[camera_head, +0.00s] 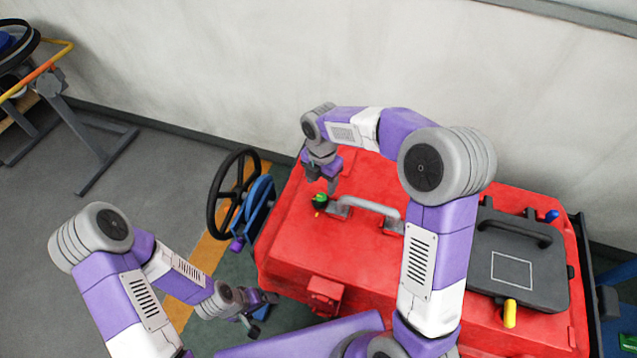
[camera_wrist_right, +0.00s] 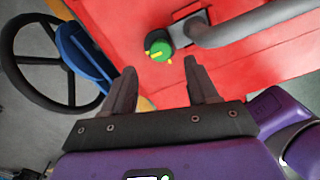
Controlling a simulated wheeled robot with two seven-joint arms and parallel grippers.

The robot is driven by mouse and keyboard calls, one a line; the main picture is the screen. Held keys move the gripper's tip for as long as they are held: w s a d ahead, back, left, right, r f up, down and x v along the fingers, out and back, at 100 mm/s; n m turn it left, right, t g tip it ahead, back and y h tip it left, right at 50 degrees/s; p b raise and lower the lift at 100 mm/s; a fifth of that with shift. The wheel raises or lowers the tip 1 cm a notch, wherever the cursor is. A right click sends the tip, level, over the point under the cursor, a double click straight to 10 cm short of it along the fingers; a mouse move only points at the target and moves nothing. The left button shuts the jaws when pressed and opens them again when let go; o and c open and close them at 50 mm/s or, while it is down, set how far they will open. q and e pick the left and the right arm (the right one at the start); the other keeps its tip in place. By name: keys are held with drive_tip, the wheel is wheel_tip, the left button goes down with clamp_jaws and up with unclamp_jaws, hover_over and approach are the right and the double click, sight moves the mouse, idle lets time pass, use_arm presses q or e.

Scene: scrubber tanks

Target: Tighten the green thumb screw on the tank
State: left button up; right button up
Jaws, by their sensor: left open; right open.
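The green thumb screw (camera_head: 320,200) sits on top of the red tank (camera_head: 285,250), beside the left end of a grey handle. In the right wrist view the screw (camera_wrist_right: 160,50) shows a round green head with yellow marks, beyond and between my open fingers. My right gripper (camera_head: 324,188) is open and empty, just above and behind the screw; it also shows in the right wrist view (camera_wrist_right: 160,75). I see no contact with the screw. My left gripper (camera_head: 262,312) is open and empty, low at the left of the tank's front.
A grey handle (camera_head: 370,206) rises from the tank top close to the screw. A dark grey case (camera_head: 520,260) lies on the right. A black handwheel (camera_head: 233,195) with a blue bracket (camera_head: 260,208) stands left of the tank. A wall runs behind.

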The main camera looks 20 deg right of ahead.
sight(321, 196)
wheel_tip(321, 196, down, 6)
drive_tip(key=shift+b, duration=0.55)
drive_tip(key=c, duration=1.1)
